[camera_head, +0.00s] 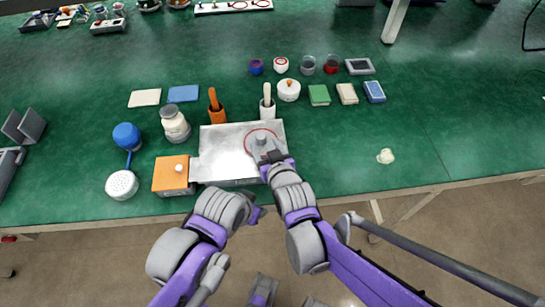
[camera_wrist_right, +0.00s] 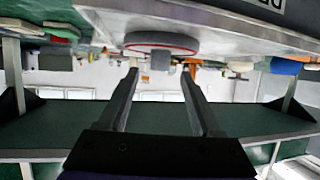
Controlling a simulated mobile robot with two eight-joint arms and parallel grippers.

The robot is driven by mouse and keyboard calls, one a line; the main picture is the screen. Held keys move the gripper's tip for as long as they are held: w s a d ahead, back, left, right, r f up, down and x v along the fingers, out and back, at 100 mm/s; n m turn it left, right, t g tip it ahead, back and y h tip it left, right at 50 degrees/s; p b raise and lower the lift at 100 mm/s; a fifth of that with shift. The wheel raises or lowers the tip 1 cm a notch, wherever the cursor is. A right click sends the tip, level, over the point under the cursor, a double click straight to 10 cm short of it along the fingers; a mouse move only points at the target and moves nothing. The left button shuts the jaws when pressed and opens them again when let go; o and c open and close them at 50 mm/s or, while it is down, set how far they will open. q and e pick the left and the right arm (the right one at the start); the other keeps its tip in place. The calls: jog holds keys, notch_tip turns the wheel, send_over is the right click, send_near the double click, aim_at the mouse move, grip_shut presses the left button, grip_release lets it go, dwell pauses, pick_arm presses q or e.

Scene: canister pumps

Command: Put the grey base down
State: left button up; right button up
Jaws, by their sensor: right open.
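The grey base (camera_head: 261,140) is a round grey disc with a short stub on top. It sits on the bright metal plate (camera_head: 222,150), at the red ring marked near its right end. In the right wrist view, which looks upside down, the base (camera_wrist_right: 160,42) rests flat against the plate. My right gripper (camera_head: 268,157) is at the near side of the base. Its two fingers (camera_wrist_right: 160,82) are apart, with the stub showing beyond and between their tips. My left arm is folded low in the head view, and its fingers cannot be made out.
An orange-topped box (camera_head: 172,174) adjoins the plate on the left, with a white shower-like head (camera_head: 122,185) beyond. Orange (camera_head: 216,108) and white (camera_head: 267,104) holders stand behind. A pale blob (camera_head: 386,156) lies at right on otherwise clear green table.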

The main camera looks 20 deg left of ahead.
jog(key=v, duration=0.8)
jog(key=shift+p, duration=0.35)
jog(key=d+f+m+g+h, duration=0.1)
jog(key=d+f+m+h, duration=0.15)
jog(key=d, duration=0.75)
jog(key=d+f+m+h, duration=0.1)
jog(key=d+m+h, duration=0.15)
jog(key=d, duration=0.75)
jog(key=s+d+f+m+g+h, duration=0.2)
jog(key=s+d+m+g+h, duration=0.1)
jog(key=s+d, duration=0.7)
jog(key=d+h, duration=0.1)
jog(key=d, duration=0.3)
jog(key=shift+s+f+m+g, duration=0.2)
jog(key=shift+f+m+g, duration=0.1)
jog(key=shift+f+g, duration=0.1)
